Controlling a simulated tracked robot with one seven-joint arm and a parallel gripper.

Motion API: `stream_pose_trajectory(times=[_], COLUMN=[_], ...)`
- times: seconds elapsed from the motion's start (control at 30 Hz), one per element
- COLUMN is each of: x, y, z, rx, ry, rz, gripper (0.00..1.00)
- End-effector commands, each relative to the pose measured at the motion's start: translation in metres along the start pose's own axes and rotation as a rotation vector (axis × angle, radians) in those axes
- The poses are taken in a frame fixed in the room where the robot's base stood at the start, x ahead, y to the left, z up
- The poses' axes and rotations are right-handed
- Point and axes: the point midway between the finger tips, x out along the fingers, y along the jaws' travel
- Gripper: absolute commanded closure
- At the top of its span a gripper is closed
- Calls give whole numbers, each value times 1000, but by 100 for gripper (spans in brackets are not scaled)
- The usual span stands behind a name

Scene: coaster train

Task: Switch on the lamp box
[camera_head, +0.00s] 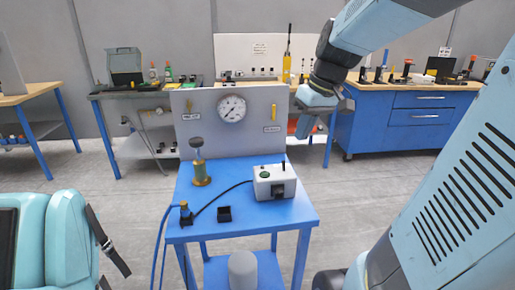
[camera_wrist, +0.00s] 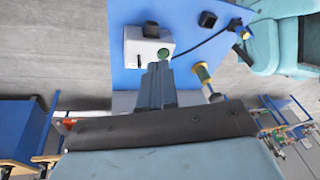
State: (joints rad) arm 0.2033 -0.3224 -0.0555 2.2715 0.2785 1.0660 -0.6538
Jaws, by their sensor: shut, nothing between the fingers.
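The lamp box (camera_head: 263,188) is a small pale box on the blue table. It has a dark green round piece (camera_head: 264,175) and a small black upright lever on top, and a black part on its front. In the wrist view the box (camera_wrist: 134,52) lies just beyond my fingertips, with the green piece (camera_wrist: 163,54) close to them; no glow shows on it. My gripper (camera_head: 304,132) is shut and empty, above and to the right of the box in the head view. The wrist view shows its fingers (camera_wrist: 157,68) together. I cannot tell the exact gap to the box.
The blue table (camera_head: 250,222) also holds a brass fitting (camera_head: 201,175) with a grey knob, a small black block (camera_head: 224,214) and a black cable to the box. A grey panel with a gauge (camera_head: 231,108) stands behind. Workbenches line the wall.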

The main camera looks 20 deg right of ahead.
Motion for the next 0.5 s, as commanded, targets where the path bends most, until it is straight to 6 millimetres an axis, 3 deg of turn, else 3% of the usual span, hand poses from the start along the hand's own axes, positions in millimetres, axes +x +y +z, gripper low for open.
stream_pose_trajectory(times=[0.5], x=[35], y=[81], z=[-49], rx=[-141], ry=[-10], rz=[-221], gripper=[100])
